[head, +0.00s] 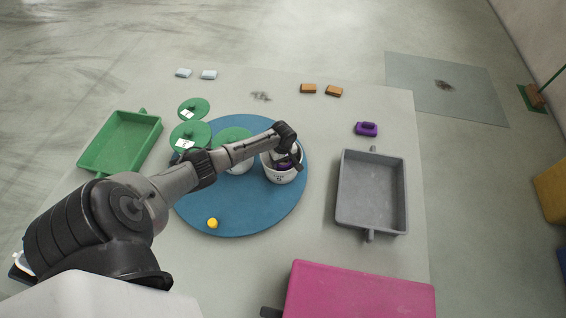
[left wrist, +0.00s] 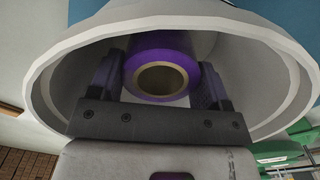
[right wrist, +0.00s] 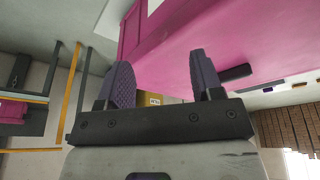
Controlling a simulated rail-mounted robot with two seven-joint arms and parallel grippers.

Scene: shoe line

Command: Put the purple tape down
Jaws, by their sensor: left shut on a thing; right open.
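The purple tape (left wrist: 160,74) is a roll with a tan core. It is inside a white bucket (left wrist: 45,85), between the fingers of my left gripper (left wrist: 160,85), which is shut on it. In the head view, the left gripper (head: 288,158) reaches into the bucket (head: 280,175) on the blue round mat (head: 245,215), and a bit of purple shows at its tip. Whether the tape touches the bucket's bottom cannot be told. My right gripper (right wrist: 155,85) is open and empty, with a pink surface (right wrist: 215,35) beyond its fingers.
A second white container (head: 240,167) stands beside the bucket, partly behind my arm. A yellow ball (head: 212,223) lies on the mat. A green tray (head: 122,143) is left, a grey tray (head: 370,205) right. A purple block (head: 366,129) and pink box (head: 360,292) are also near.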

